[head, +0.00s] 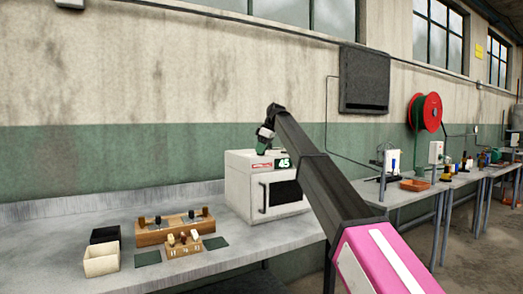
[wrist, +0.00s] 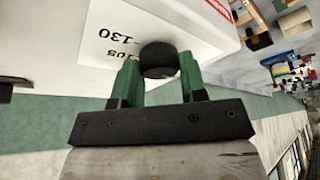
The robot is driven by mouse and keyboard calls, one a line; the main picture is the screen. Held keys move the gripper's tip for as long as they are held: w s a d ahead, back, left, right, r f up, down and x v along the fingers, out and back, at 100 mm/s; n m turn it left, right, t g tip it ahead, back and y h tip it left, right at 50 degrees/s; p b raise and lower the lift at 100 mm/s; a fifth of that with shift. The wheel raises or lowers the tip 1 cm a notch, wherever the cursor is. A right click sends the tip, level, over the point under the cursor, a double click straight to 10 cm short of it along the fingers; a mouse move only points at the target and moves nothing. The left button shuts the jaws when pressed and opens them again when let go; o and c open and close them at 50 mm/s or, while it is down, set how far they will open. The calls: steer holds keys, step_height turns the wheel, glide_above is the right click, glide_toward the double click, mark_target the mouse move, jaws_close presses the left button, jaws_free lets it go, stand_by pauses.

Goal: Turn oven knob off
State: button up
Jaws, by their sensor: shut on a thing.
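The white oven (head: 238,188) stands on the grey bench in the head view, with a dark door window (head: 285,192), a dark handle (head: 263,197) and a green display reading 45 (head: 284,163). In the wrist view a round black knob (wrist: 159,60) sits on a white oven face (wrist: 200,35), beside a label that reads upside down, with 105 and 130 on it. My gripper (wrist: 158,72) has its green fingers on either side of the knob, shut on it. In the head view my gripper (head: 263,147) is at the oven's top, and the knob cannot be made out there.
A wooden rack (head: 160,236) and a smaller wooden block (head: 184,250) stand on the bench left of the oven. A black box (head: 104,234) and a cream box (head: 100,262) are further left. A red reel (head: 427,112) and more benches are at right.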

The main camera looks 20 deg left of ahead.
steer(key=o, duration=0.9)
steer(key=v, duration=1.1)
steer(key=shift+f, duration=0.1)
